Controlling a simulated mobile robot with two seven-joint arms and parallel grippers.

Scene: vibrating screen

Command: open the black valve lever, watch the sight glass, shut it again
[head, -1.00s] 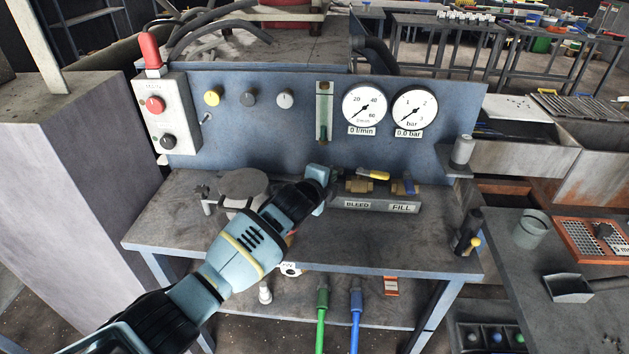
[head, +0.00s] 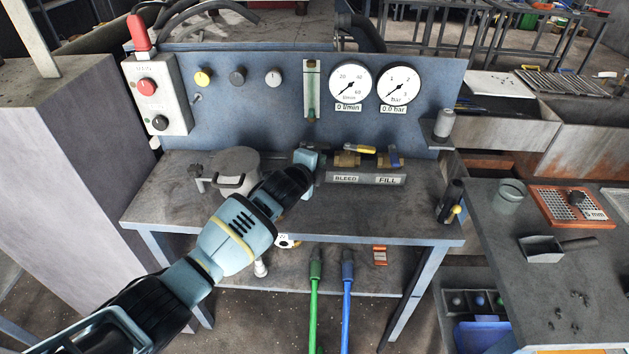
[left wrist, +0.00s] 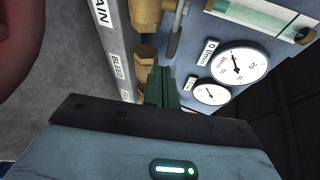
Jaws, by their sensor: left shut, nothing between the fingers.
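My left gripper (head: 314,164) is shut and empty, at the left end of the valve block (head: 365,179) on the bench. Its dark green fingers (left wrist: 161,87) also show shut in the left wrist view. A dark grey-black lever (left wrist: 178,32) on a brass valve (left wrist: 146,14) shows beyond the fingertips, near the label ending "AIN"; in the head view the gripper hides this end. The sight glass (head: 311,92) is an upright greenish tube on the blue panel, also in the left wrist view (left wrist: 262,14). My right gripper is not in view.
Beside the gripper are the yellow BLEED lever (head: 360,149) and the blue FILL lever (head: 393,156). The flow gauge (head: 350,83) and pressure gauge (head: 399,84) are labelled 0 l/min and 0.0 bar. A lidded pot (head: 235,170) stands left on the bench.

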